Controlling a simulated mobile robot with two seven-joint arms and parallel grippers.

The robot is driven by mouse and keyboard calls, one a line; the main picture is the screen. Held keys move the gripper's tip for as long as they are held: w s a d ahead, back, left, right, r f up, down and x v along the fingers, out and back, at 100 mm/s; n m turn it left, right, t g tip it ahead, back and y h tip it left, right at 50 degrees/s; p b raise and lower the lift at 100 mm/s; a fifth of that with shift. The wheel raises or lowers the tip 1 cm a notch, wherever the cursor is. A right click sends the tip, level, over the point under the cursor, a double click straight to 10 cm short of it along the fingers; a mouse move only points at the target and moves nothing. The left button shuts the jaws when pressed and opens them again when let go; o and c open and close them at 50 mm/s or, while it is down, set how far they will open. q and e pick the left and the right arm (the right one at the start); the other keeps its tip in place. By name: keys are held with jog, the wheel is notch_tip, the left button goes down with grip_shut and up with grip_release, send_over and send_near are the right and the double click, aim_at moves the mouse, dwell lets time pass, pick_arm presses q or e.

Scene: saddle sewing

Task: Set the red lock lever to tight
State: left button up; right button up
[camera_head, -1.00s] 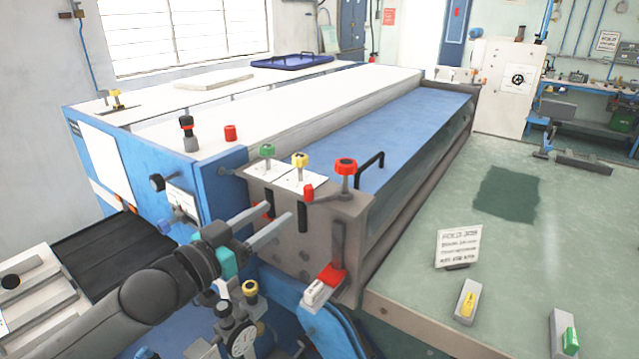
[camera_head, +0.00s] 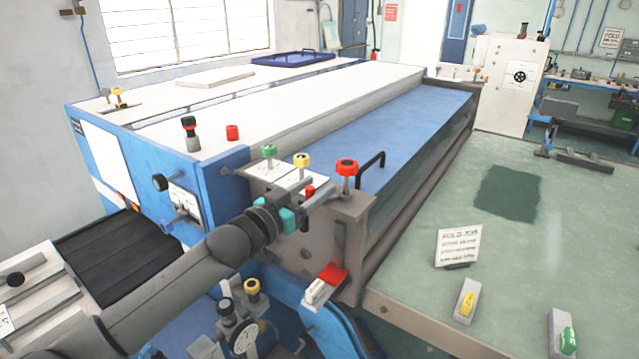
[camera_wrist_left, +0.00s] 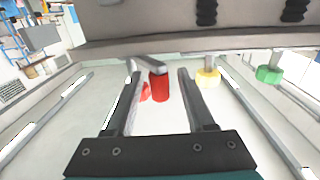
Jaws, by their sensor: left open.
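A small red cylindrical grip (camera_head: 309,191) sits at the end of a short grey lever on the grey end housing of the machine, left of the red knob (camera_head: 346,167). My left gripper (camera_head: 320,190) reaches in from the left and is open around this grip. In the left wrist view the red grip (camera_wrist_left: 159,87) lies between the two open fingers, with visible gaps on both sides. The grey lever bar runs from its top toward the upper left. The fingers partly hide the lever in the head view. My right gripper is not in view.
A green knob (camera_head: 268,151) and a yellow knob (camera_head: 302,160) stand close behind the gripper. A black handle (camera_head: 370,170) rises from the blue cover. Below is a red block (camera_head: 331,273) with a white piece. The green table (camera_head: 410,290) at right has free room.

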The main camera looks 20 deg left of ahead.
pick_arm(q)
jog(key=shift+x, duration=1)
jog(key=shift+c, duration=0.2)
grip_shut()
dwell(0.6)
